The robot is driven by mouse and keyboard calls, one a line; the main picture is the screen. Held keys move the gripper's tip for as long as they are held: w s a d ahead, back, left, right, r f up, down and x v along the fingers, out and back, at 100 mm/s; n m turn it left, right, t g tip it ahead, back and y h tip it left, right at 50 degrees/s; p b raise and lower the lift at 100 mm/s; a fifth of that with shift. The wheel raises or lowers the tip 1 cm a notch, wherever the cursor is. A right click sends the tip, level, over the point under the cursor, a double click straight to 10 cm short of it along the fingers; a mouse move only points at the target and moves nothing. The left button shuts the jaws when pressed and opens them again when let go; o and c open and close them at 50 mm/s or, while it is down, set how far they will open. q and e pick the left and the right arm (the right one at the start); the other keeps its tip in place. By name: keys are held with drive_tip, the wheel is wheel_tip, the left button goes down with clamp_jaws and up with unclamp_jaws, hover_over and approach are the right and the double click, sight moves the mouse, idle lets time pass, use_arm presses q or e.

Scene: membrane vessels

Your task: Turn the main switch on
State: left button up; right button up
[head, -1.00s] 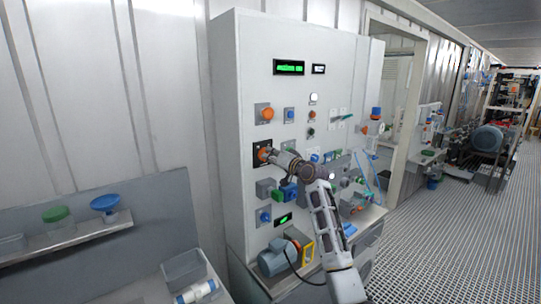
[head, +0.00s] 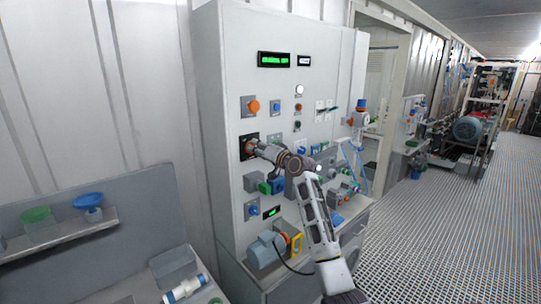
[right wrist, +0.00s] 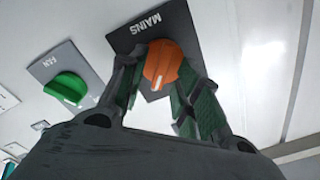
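The main switch is an orange knob (right wrist: 163,66) on a dark plate labelled MAINS (right wrist: 150,30) in the right wrist view. In the head view the dark plate (head: 242,143) is on the left part of the white cabinet front. My right gripper (right wrist: 160,80) has one finger on each side of the knob. The fingertips appear to press against its sides, and the knob lies between them. A white mark shows on the knob's lower edge. In the head view my right gripper (head: 255,149) hides most of the knob. My left gripper is not in view.
A green knob (right wrist: 68,88) labelled FAN is left of the main switch in the right wrist view. In the head view an orange knob (head: 253,106) is above the main switch, and a lit green display (head: 275,59) is near the cabinet top. Grated floor (head: 440,230) lies clear at right.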

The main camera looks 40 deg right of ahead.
drive_tip(key=s, duration=1.1)
drive_tip(key=shift+s+d, duration=0.3)
drive_tip(key=shift+d, duration=0.15)
drive_tip(key=shift+f, duration=0.1)
idle(0.3)
